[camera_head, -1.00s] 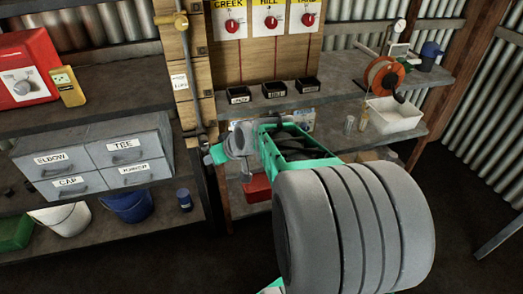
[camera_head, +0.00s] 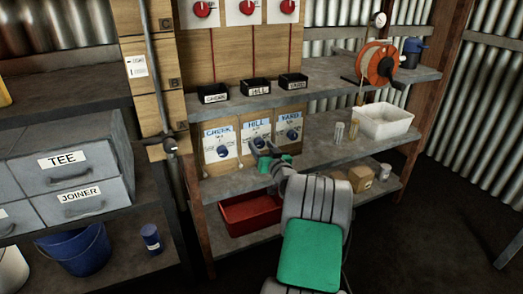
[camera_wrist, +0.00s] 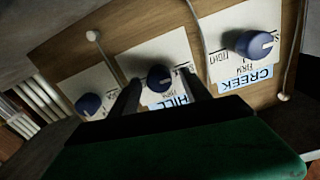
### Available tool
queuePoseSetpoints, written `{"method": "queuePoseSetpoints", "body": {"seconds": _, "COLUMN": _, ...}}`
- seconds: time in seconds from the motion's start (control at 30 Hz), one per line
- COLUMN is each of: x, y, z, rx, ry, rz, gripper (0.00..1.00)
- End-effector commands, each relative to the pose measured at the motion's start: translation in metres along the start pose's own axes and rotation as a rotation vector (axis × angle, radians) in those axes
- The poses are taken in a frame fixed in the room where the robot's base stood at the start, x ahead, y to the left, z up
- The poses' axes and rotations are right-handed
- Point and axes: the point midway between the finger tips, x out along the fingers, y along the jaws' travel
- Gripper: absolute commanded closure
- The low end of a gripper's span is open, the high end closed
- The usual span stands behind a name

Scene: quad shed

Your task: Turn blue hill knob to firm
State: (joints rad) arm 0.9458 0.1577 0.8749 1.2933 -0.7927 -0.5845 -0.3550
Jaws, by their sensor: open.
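The blue hill knob (camera_wrist: 159,76) sits on a white card labelled HILL, the middle of three, on an upright wooden board. In the wrist view the cards appear upside down. My gripper (camera_wrist: 160,82) is open, with one dark finger on each side of the hill knob. Whether the fingers touch it I cannot tell. In the head view my gripper (camera_head: 262,148) is in front of the HILL card (camera_head: 258,129) and partly covers the knob. "FIRM" shows beside the knob; its pointer direction is unclear.
The blue creek knob (camera_wrist: 254,44) and yard knob (camera_wrist: 88,104) flank the hill knob closely. Thin cords with white ends hang by the cards. Black bins (camera_head: 254,88) stand on the shelf above. Cans and a white tub (camera_head: 382,122) are to the right.

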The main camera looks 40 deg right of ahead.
Motion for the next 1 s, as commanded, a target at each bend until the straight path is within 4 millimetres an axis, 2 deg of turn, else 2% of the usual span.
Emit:
{"method": "queuePoseSetpoints", "body": {"seconds": 0.1, "x": 0.0076, "y": 0.0001, "z": 0.0003, "rx": 0.001, "ry": 0.000, "rz": 0.001, "gripper": 0.44}}
{"method": "queuePoseSetpoints", "body": {"seconds": 0.33, "x": 0.0074, "y": 0.0017, "z": -0.0008, "rx": 0.001, "ry": 0.000, "rz": 0.003, "gripper": 0.46}}
{"method": "queuePoseSetpoints", "body": {"seconds": 1.0, "x": 0.0069, "y": 0.0032, "z": -0.0006, "rx": 0.001, "ry": 0.000, "rz": 0.005, "gripper": 1.00}}
